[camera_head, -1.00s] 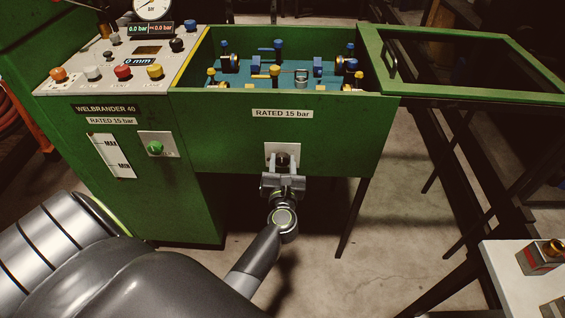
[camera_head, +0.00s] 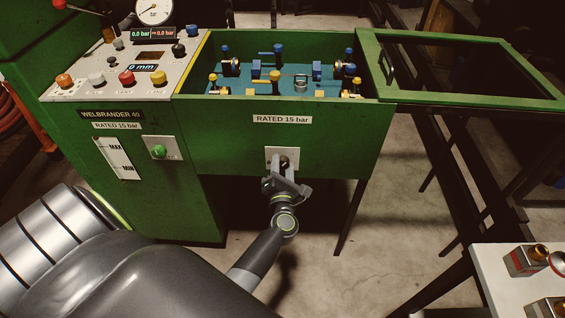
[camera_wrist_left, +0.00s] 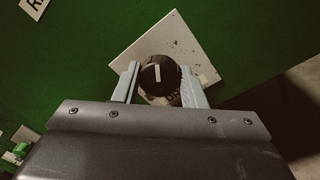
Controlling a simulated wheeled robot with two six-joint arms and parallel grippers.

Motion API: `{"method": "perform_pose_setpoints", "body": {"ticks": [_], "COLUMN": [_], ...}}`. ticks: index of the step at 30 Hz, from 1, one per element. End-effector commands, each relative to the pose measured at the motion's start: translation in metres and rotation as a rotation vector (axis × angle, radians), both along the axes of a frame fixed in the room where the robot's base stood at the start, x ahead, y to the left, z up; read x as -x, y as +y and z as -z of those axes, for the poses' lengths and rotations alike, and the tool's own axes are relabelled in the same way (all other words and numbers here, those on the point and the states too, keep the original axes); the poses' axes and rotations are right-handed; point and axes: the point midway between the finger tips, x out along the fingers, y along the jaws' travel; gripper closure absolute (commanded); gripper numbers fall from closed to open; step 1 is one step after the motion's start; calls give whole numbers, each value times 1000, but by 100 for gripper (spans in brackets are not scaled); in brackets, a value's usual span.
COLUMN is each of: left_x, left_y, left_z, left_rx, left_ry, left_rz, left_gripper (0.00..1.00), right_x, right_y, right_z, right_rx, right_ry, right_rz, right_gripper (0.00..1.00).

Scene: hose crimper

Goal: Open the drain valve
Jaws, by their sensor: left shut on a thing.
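The drain valve is a dark round knob (camera_wrist_left: 158,78) with a white pointer line, on a pale square plate (camera_wrist_left: 177,38) on the green tank front. In the head view the plate (camera_head: 276,154) sits below the "RATED 15 bar" label, and the knob is mostly hidden by my gripper. My left gripper (camera_head: 283,172) reaches up to it from below and is shut on the knob, one finger on each side. In the left wrist view the left gripper (camera_wrist_left: 161,88) looks rolled relative to the plate. My right gripper is not in view.
The green tank (camera_head: 330,140) holds blue and yellow fittings, and its framed lid (camera_head: 470,70) is swung out to the right. A control panel (camera_head: 135,70) stands at left, above a green knob (camera_head: 158,152). A white table (camera_head: 510,285) is at lower right.

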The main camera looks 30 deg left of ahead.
Motion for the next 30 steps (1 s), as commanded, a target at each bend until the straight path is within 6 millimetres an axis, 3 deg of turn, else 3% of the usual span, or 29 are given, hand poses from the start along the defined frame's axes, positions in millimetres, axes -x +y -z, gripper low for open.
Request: {"method": "perform_pose_setpoints", "body": {"ticks": [18, 30], "left_x": [0, 0], "left_y": [0, 0], "left_z": [-2, -1], "left_rx": [-500, -743], "left_ry": [305, 454], "left_rz": [0, 1], "left_gripper": [85, 85], "right_x": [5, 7], "right_y": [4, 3], "right_z": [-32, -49], "right_rx": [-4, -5], "right_ry": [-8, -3], "right_rz": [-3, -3], "right_gripper": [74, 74]}}
